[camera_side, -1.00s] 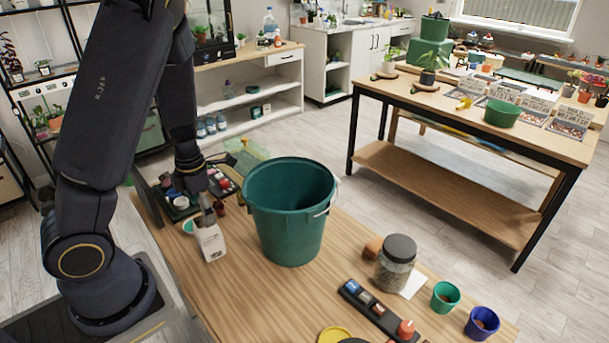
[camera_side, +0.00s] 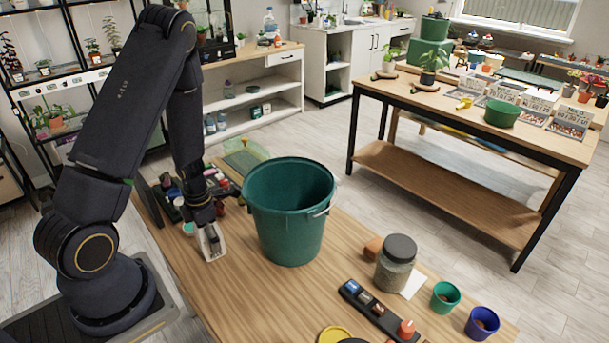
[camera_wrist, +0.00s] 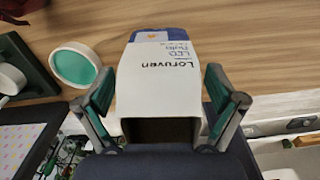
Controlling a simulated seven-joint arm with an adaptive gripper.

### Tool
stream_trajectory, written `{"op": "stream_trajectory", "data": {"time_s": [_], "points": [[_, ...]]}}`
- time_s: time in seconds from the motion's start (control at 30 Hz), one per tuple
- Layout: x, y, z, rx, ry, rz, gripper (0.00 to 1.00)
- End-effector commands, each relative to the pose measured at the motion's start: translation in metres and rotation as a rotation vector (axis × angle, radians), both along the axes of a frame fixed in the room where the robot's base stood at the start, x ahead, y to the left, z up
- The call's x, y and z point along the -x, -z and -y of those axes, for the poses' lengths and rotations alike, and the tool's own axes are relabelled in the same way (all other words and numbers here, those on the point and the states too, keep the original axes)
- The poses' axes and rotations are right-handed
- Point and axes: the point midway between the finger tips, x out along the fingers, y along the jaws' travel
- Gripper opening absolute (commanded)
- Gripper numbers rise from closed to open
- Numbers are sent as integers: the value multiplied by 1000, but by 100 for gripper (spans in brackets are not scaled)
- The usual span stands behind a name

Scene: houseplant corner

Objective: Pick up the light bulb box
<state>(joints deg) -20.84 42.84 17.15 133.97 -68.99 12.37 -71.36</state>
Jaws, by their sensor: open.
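The light bulb box (camera_side: 211,247) is a white carton with printed text. It stands on the wooden table to the left of the green bucket. In the wrist view the box (camera_wrist: 158,80) shows a blue band at its far end and a dark opening at its near end. My gripper (camera_side: 209,232) is over the top of the box. In the wrist view the open fingers of my gripper (camera_wrist: 163,108) are on either side of the box, with small gaps visible beside it. The fingertips are partly hidden by the box in the side view.
A green bucket (camera_side: 290,215) stands close to the right of the box. A tray with small items (camera_side: 172,203) lies behind my gripper. A round white-and-green lid (camera_wrist: 75,64) lies near the box. A jar (camera_side: 395,265) and small pots stand further right.

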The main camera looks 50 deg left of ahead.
Motion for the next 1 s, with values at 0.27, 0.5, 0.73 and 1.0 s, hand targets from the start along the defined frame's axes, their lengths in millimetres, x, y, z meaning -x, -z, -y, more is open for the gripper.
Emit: {"op": "stream_trajectory", "data": {"time_s": [0.27,0.5,0.73,1.0], "points": [[0,0,0,0,0,1,72],[0,0,0,0,0,1,47],[0,-1,0,0,0,1,30],[-1,-4,0,-1,1,2,30]]}}
